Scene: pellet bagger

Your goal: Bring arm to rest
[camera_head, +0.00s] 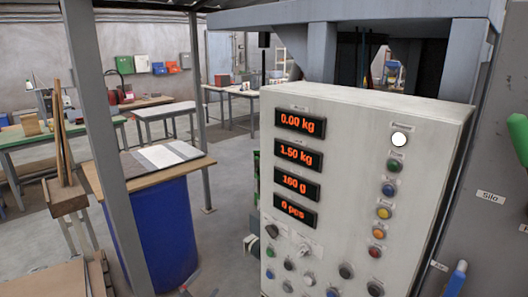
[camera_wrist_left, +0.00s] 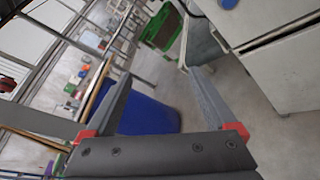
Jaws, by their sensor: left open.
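My left gripper (camera_wrist_left: 160,80) is open and empty in the left wrist view, its two grey fingers spread with red parts at their bases. Beyond the fingers is the blue drum (camera_wrist_left: 150,115), and I see no contact with it. In the head view only a small tip of what looks like the left gripper (camera_head: 188,284) shows at the bottom edge, left of the control panel (camera_head: 340,180). The rest of the left arm is out of that view. My right gripper is not in view.
The panel has lit readouts, buttons and knobs, and stands close on the right. A blue drum (camera_head: 168,235) with a board on top stands left, behind a grey post (camera_head: 95,140). Workbenches (camera_head: 165,112) stand farther back. Open floor (camera_head: 228,215) lies between drum and panel.

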